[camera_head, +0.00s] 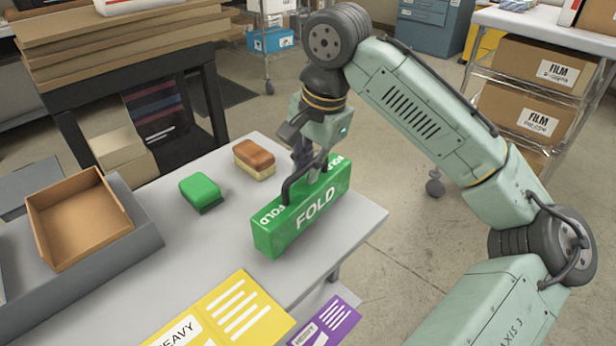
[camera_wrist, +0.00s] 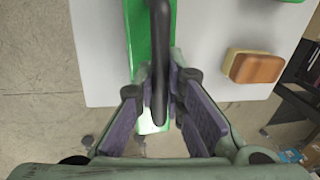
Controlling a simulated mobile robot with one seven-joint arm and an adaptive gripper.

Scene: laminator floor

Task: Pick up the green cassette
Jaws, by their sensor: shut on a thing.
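The green cassette (camera_head: 310,212) is a long block marked FOLD with a dark carrying handle on top. It is at the table's right part in the head view, and its green top shows at the upper middle of the wrist view (camera_wrist: 137,28). My gripper (camera_head: 312,172) is over it, shut on its dark handle, which runs between the purple finger pads in the wrist view (camera_wrist: 158,95). The fingers hide part of the handle. I cannot tell whether its underside touches the table.
The grey table (camera_head: 225,243) also holds a small green block (camera_head: 200,192), a brown-and-cream block (camera_head: 254,159) and an open cardboard box (camera_head: 80,220) in a grey tray. Yellow (camera_head: 225,315) and purple (camera_head: 325,322) labelled items are in front. A film-carton rack (camera_head: 535,75) stands right.

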